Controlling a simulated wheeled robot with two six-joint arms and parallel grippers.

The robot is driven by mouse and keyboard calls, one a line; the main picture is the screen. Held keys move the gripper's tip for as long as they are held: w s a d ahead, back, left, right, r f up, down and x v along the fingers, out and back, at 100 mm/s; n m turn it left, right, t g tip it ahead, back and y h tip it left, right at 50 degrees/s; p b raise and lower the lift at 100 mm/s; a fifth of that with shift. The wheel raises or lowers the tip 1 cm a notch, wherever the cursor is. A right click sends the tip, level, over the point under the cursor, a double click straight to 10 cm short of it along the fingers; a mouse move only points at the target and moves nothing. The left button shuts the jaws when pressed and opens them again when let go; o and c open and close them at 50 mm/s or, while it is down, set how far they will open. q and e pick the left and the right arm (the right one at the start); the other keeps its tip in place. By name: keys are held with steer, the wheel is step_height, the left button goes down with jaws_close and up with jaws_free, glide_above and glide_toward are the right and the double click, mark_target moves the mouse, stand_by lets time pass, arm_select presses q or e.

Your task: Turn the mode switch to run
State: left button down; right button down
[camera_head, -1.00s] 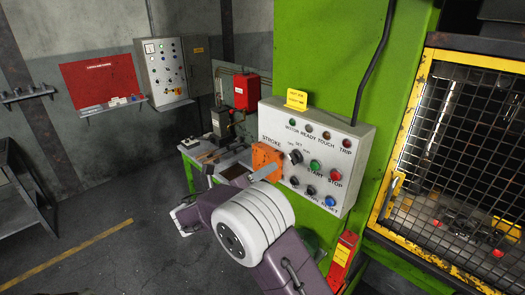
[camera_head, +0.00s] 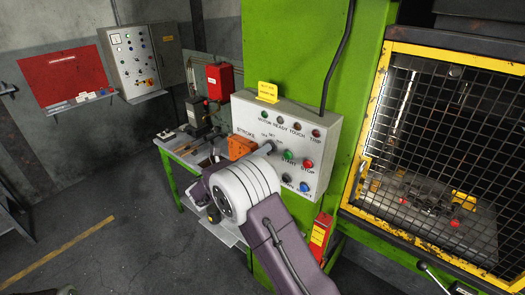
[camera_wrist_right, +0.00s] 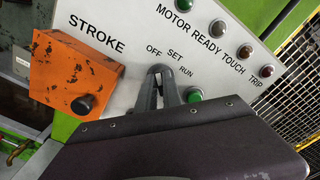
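The white control panel (camera_head: 327,131) is on the green press column. The OFF, SET and RUN labels (camera_wrist_right: 173,57) show clearly in the right wrist view. The mode switch under them is hidden by my right gripper (camera_wrist_right: 162,72), so its setting cannot be read. The gripper's grey fingertips are right at the switch position, just below SET. They also show in the head view (camera_head: 268,147) at the panel face. The fingers look close together; whether they grip the knob cannot be told.
The orange STROKE box (camera_wrist_right: 73,77) is left of the fingers. The green START button (camera_head: 288,155) and red STOP button (camera_head: 309,163) are close on the right. A yellow mesh guard (camera_head: 440,130) stands at right. A cluttered workbench (camera_head: 180,150) is behind the arm.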

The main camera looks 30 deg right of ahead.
stand_by(0.3)
steer(key=shift+s+d+r+m+b, duration=0.1)
steer(key=shift+s+m+b, duration=0.1)
steer(key=shift+m+b, duration=4.65)
steer(key=shift+s+d+r+m+b, duration=0.1)
steer(key=shift+s+m+b, duration=0.05)
steer(key=shift+m+b, duration=4.65)
steer(key=shift+n+b, duration=0.45)
steer(key=shift+b, duration=0.15)
steer(key=c, duration=1.5)
jaws_free()
steer(key=shift+f, duration=0.1)
